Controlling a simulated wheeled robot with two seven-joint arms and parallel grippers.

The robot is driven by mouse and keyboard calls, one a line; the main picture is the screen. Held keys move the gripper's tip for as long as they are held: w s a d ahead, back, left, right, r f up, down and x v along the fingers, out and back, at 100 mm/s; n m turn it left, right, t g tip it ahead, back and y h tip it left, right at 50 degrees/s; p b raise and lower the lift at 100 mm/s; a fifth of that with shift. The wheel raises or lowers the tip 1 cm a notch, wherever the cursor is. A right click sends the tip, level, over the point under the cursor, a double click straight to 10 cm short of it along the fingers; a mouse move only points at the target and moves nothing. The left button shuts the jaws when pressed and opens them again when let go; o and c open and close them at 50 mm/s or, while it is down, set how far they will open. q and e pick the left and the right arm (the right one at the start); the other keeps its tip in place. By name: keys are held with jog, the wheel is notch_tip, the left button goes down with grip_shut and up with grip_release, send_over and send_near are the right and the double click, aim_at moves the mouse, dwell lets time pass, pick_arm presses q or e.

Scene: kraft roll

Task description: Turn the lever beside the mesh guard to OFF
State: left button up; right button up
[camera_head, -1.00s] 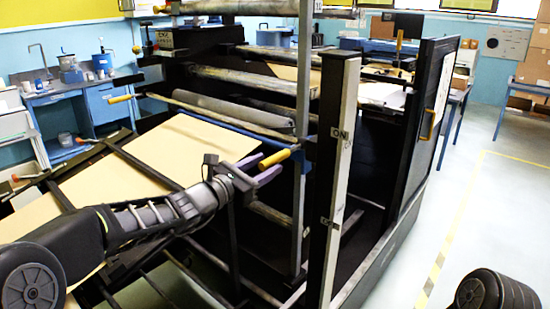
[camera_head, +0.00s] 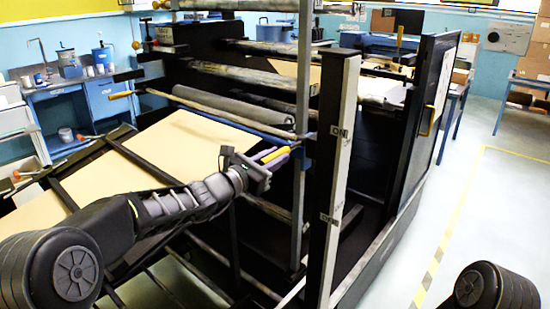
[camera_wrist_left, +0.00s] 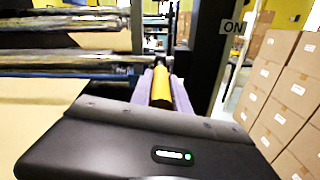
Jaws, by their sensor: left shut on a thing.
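The lever's yellow handle (camera_head: 275,156) sticks out to the left of an upright post (camera_head: 333,180). It lies nearly level, near the height of the ON label (camera_head: 340,132) on that post. A second label (camera_head: 329,218) sits lower and is too small to read. My left gripper (camera_head: 272,157) is shut on the yellow handle. The wrist view shows the yellow handle (camera_wrist_left: 162,88) between the two purple fingers, with the ON label (camera_wrist_left: 234,27) to the right. I cannot make out any mesh for certain. My right gripper is out of view.
Long rollers (camera_head: 235,109) and a sloping kraft sheet (camera_head: 195,140) lie left of the post. A dark-framed panel (camera_head: 434,100) with a yellow handle stands to the right. Clear floor (camera_head: 505,210) with a yellow line lies farther right. Blue benches stand at the back left.

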pick_arm(q)
grip_shut()
dwell(0.8)
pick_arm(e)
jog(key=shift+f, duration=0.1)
